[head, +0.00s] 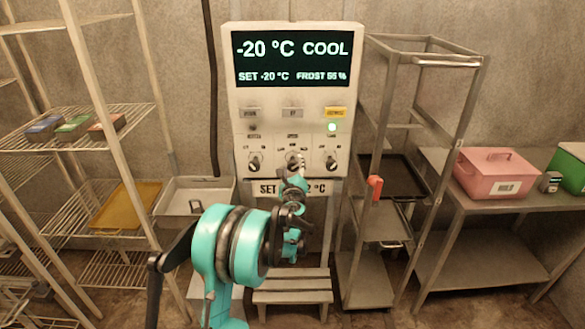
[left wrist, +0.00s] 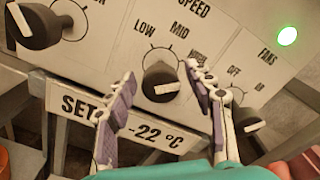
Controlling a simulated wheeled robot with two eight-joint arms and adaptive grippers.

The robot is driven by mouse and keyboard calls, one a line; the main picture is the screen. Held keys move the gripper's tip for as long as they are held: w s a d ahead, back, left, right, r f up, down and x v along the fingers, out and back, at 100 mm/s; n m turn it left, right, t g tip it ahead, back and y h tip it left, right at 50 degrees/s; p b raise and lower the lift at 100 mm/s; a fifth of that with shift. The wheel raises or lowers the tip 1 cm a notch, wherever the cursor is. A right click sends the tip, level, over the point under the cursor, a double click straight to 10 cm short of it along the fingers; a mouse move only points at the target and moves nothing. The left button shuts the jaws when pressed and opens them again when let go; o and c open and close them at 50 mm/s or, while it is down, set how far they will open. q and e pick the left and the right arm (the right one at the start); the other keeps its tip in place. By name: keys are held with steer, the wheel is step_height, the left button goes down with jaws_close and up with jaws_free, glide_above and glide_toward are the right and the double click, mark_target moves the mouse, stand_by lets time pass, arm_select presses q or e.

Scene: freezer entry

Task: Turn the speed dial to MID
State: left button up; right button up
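The control panel (head: 291,100) stands at the back centre with three black dials in a row. The speed dial (left wrist: 165,82) is the middle one, under the labels SPEED, LOW, MID and a partly hidden label on the right. Its white bar lies nearly level in the left wrist view; which label it marks I cannot tell. My left gripper (left wrist: 160,97) is open, with one finger on each side of the speed dial and visible gaps to it. In the head view, my left gripper (head: 293,178) partly covers the dial (head: 294,158). My right gripper is not in view.
The left dial (left wrist: 45,25) and the fans dial (left wrist: 247,119) flank the speed dial closely. A SET -22 °C plate (left wrist: 80,106) sits below. The display (head: 292,60) reads -20 °C COOL. Racks stand on both sides; a pink box (head: 497,172) is at right.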

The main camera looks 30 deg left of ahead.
arm_select(q)
steer(key=c, duration=0.9)
steer(key=shift+o, duration=0.2)
steer(key=shift+n, duration=0.3)
steer(key=n, duration=0.4)
steer(key=shift+n+b, duration=0.3)
steer(key=n, duration=0.4)
steer(key=shift+f, duration=0.1)
steer(key=shift+n, duration=0.4)
steer(key=o, duration=1.2)
steer(key=shift+c, duration=0.2)
